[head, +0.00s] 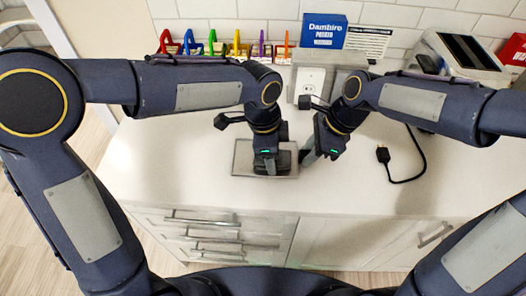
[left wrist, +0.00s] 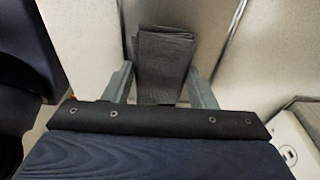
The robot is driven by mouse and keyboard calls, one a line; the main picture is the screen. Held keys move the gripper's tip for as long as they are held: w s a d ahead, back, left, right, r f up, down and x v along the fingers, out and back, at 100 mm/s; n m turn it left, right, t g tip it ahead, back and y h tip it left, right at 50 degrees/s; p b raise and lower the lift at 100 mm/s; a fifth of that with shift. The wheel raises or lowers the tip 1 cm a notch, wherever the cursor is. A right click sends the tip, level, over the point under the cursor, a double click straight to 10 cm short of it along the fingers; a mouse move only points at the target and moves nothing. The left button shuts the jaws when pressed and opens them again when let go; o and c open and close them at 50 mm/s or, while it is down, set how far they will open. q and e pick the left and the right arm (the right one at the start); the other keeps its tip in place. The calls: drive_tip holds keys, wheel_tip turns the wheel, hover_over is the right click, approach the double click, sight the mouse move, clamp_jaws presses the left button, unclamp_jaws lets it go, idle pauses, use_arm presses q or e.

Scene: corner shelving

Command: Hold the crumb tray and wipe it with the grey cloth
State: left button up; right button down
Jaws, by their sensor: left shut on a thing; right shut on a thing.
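The crumb tray (head: 241,158) is a shallow, pale grey rectangle on the white counter, near its front edge. My left gripper (head: 272,168) is over the tray, shut on the grey cloth. In the left wrist view the folded, dark grey cloth (left wrist: 164,62) sits between the two fingers, against the pale tray surface (left wrist: 212,22). In the head view the gripper hides part of the cloth. My right gripper (head: 306,160) is shut at the tray's right edge, gripping the tray. Its exact contact is partly hidden by the fingers.
A toaster (head: 462,52) stands at the back right, and a black cord with a plug (head: 383,155) lies on the counter. A grey outlet box (head: 312,82), a blue box (head: 323,32) and several coloured clips (head: 213,43) line the back. The counter's left side is clear.

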sight(251, 162)
use_arm(q)
drive_tip(key=shift+s+d+f, duration=0.15)
drive_tip(key=shift+s+d, duration=0.05)
drive_tip(key=shift+d, duration=0.3)
drive_tip(key=shift+a, duration=2.9)
drive_tip(key=shift+w+d+r, duration=0.1)
drive_tip(key=shift+d+r, duration=0.05)
drive_tip(key=shift+d, duration=1.25)
drive_tip(key=shift+w+d+r, duration=0.1)
drive_tip(key=shift+d, duration=1.3)
drive_tip(key=shift+a, duration=0.1)
